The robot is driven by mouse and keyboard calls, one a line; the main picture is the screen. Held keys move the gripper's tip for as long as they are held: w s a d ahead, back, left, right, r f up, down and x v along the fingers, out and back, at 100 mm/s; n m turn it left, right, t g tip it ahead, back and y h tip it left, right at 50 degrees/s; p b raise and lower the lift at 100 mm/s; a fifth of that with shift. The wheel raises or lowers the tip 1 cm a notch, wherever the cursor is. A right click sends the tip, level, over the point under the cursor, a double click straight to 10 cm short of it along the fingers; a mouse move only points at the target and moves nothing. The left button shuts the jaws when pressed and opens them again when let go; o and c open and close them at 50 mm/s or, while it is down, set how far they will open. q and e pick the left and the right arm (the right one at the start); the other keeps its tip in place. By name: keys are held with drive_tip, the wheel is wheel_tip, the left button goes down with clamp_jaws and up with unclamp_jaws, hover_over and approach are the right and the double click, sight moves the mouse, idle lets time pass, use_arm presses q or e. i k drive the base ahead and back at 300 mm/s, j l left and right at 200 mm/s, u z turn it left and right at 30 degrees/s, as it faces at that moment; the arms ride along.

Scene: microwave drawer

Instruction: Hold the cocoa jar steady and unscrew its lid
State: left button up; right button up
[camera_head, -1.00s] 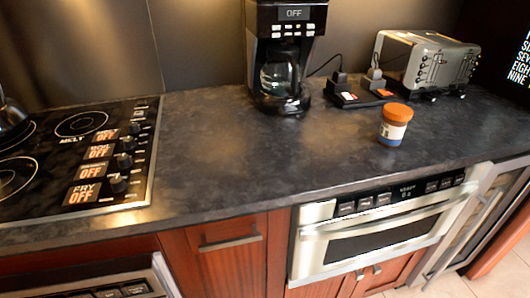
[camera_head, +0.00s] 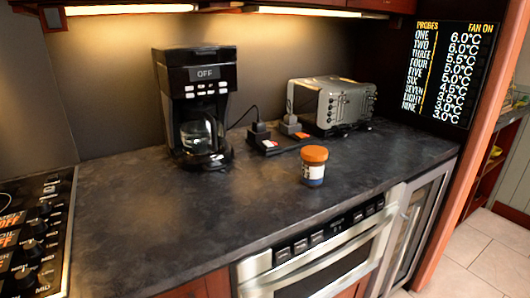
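The cocoa jar (camera_head: 313,173) stands upright on the dark countertop, right of the coffee maker and in front of the toaster. Its orange-brown lid (camera_head: 314,154) sits on top, and the body shows a pale band with a dark blue lower part. Neither of my grippers shows in the head view, so nothing is seen touching the jar.
A black coffee maker (camera_head: 196,108) stands at the back. A silver toaster (camera_head: 331,103) and dark plugged-in blocks (camera_head: 272,138) are behind the jar. A cooktop (camera_head: 33,235) is at left, and a microwave drawer (camera_head: 318,262) is below the counter (camera_head: 150,225). Counter left of the jar is clear.

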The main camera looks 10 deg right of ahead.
sight(312, 173)
drive_tip(key=u, duration=0.25)
drive_tip(key=l+u, duration=0.35)
drive_tip(key=k+l+u, duration=0.1)
drive_tip(key=l+u, duration=0.25)
drive_tip(key=l, duration=0.35)
drive_tip(key=k+l+u, duration=0.15)
drive_tip(key=l, duration=0.2)
drive_tip(key=k+l, duration=0.1)
drive_tip(key=l, duration=0.2)
drive_tip(key=l+u, duration=0.05)
